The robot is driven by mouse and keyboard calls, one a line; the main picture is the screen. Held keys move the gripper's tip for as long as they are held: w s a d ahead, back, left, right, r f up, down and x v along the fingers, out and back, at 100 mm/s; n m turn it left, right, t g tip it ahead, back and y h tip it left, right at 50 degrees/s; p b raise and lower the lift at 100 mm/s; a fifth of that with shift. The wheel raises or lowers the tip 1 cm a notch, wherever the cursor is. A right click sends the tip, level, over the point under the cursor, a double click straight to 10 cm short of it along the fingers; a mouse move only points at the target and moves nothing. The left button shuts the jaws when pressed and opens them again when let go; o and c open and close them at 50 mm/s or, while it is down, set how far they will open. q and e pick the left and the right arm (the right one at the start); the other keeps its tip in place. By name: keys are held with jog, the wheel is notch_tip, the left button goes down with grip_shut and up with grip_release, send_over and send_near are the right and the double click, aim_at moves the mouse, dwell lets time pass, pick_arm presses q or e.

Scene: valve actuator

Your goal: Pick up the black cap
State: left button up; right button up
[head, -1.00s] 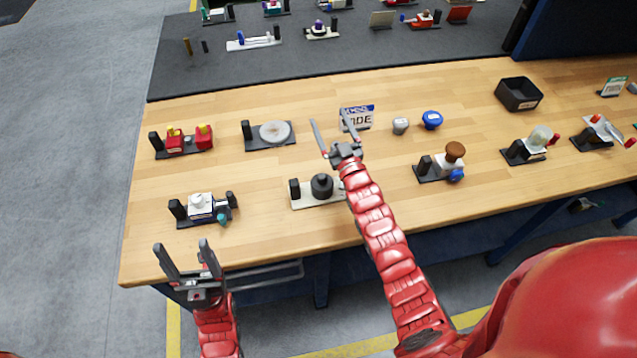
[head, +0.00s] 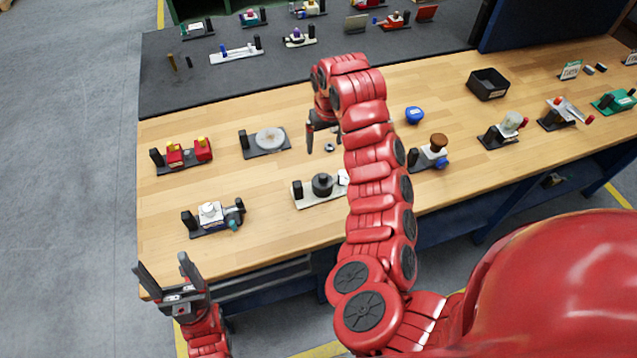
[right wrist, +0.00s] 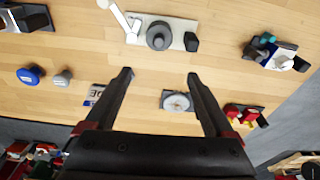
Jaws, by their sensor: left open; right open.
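A black round cap-like piece (head: 322,184) sits on a white base plate (head: 311,198) near the middle of the wooden table. It also shows in the right wrist view (right wrist: 159,36), at the top centre beyond the fingertips. My right gripper (head: 323,145) points down over the table, behind the black piece in the head view, and is partly hidden by my own arm. In the right wrist view my right gripper (right wrist: 160,77) is open, with nothing between its fingers. My left gripper (head: 162,265) is open and empty at the table's front left corner.
A grey disc fixture (head: 270,139), a red fixture (head: 188,153) and a white fixture (head: 213,215) stand to the left. A blue knob (head: 414,115), a brown-topped fixture (head: 432,152) and a black bin (head: 488,84) are to the right. Bare wood surrounds the white plate.

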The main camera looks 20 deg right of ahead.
jog(key=b, duration=1)
send_over(323, 176)
jog(key=f, duration=0.8)
jog(key=shift+s+a+f, duration=0.1)
jog(key=shift+s+a, duration=0.05)
jog(key=shift+s, duration=0.15)
jog(key=f, duration=0.1)
jog(key=f+p, duration=0.1)
jog(key=f, duration=0.1)
jog(key=shift+w, duration=0.3)
jog(key=shift+f, duration=0.3)
jog(key=shift+f+p, duration=0.35)
jog(key=shift+p, duration=0.35)
jog(key=f+p, duration=0.2)
jog(key=f, duration=0.2)
jog(key=shift+d+f+p, duration=0.2)
jog(key=shift+p, duration=0.2)
jog(key=shift+w+f, duration=0.1)
jog(key=shift+f, duration=0.1)
jog(key=c, duration=1.3)
